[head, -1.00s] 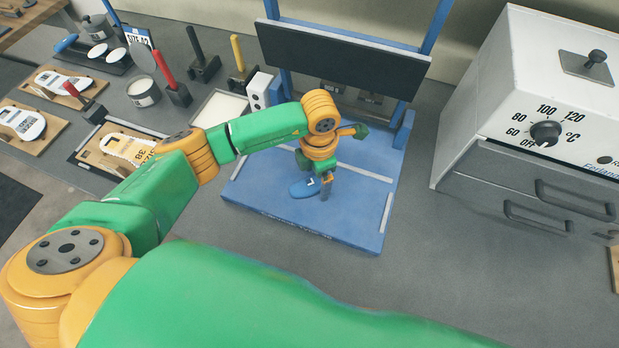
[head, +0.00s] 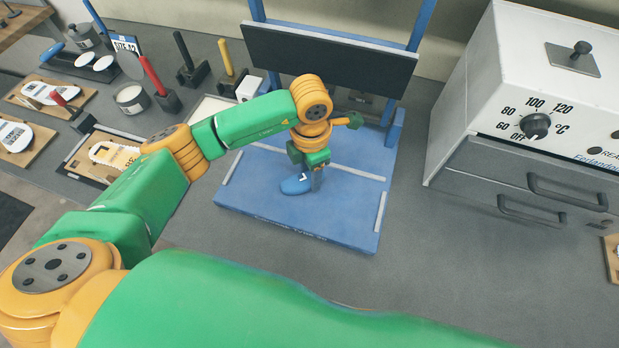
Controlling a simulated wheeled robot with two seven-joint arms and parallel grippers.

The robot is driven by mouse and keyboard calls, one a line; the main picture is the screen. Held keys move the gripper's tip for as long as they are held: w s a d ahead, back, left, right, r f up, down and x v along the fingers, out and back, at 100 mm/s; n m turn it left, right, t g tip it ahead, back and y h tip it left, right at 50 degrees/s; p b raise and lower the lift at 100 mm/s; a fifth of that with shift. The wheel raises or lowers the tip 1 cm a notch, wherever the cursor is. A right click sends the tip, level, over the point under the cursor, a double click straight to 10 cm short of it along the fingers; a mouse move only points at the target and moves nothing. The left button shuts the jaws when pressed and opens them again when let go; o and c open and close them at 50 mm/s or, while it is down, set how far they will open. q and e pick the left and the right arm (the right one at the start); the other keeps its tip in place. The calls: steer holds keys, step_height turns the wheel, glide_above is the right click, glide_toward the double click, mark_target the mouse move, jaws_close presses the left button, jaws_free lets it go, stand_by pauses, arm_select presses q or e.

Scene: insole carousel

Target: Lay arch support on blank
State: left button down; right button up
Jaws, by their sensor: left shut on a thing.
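A blue insole blank (head: 292,187) lies flat on the blue work board (head: 335,228), left of centre. My left gripper (head: 316,186) points down at the blank's right end. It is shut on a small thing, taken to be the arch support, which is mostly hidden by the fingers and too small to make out. A small white mark shows on the blank beside the fingers. I cannot tell whether the held thing touches the blank. My right gripper is out of view.
A dark panel on blue posts (head: 330,58) stands over the board's back. A white oven (head: 520,95) with grey drawers stands to the right. Upright tools, a round tin (head: 131,98) and wooden trays with white insoles (head: 15,137) fill the left. The board's front is clear.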

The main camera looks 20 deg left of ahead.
arm_select(q)
steer(key=s+d+r+b, duration=0.3)
steer(key=s+r, duration=0.7)
steer(key=s, duration=0.4)
steer(key=w+a+m, duration=0.3)
steer(key=a+m, duration=0.1)
steer(key=m, duration=0.9)
steer(key=w+a+m, duration=0.4)
steer(key=a+m, duration=0.1)
steer(key=m, duration=0.8)
steer(key=shift+w+f, duration=0.15)
steer(key=shift+f, duration=0.15)
